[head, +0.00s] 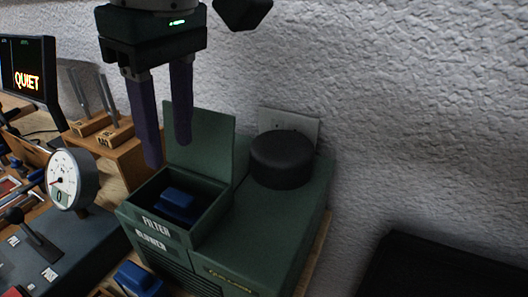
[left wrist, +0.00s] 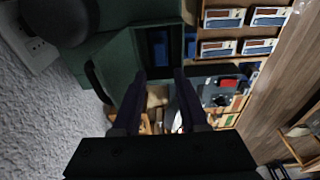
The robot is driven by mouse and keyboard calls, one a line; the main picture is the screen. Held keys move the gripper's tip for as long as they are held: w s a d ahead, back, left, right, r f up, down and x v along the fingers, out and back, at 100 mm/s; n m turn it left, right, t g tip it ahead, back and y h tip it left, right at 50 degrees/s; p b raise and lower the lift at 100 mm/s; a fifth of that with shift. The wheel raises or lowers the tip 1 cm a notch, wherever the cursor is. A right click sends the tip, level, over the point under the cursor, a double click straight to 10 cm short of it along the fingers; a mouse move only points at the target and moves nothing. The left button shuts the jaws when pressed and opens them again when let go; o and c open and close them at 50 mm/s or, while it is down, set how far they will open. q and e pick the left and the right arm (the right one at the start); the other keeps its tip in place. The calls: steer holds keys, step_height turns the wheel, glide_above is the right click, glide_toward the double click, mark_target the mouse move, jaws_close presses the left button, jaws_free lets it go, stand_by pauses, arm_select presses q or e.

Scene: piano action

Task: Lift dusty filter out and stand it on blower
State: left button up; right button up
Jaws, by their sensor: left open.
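The compartment's lid (head: 204,142) stands open. A blue block (head: 176,203), which looks like the filter, sits inside; dust on it cannot be made out. My left gripper (head: 168,153) is open and empty, above the compartment with its fingers pointing down. In the left wrist view its fingers (left wrist: 160,74) are apart, near the compartment with the dim block (left wrist: 158,48). My right gripper is not in view.
A round black cap (head: 281,160) stands on the blower's top, which has bare room in front of it. A second blue block (head: 138,279) lies before the blower. A gauge (head: 72,179), a wooden stand (head: 121,151) and a screen (head: 27,66) are at the left.

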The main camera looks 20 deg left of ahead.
mark_target(177, 196)
arm_select(q)
steer(key=f, duration=0.3)
steer(key=f+p, duration=0.1)
steer(key=f, duration=0.1)
steer(key=a+f, duration=0.1)
steer(key=f, duration=0.2)
steer(key=shift+f+p, duration=0.3)
steer(key=shift+p, duration=0.05)
steer(key=shift+c, duration=0.2)
jaws_close()
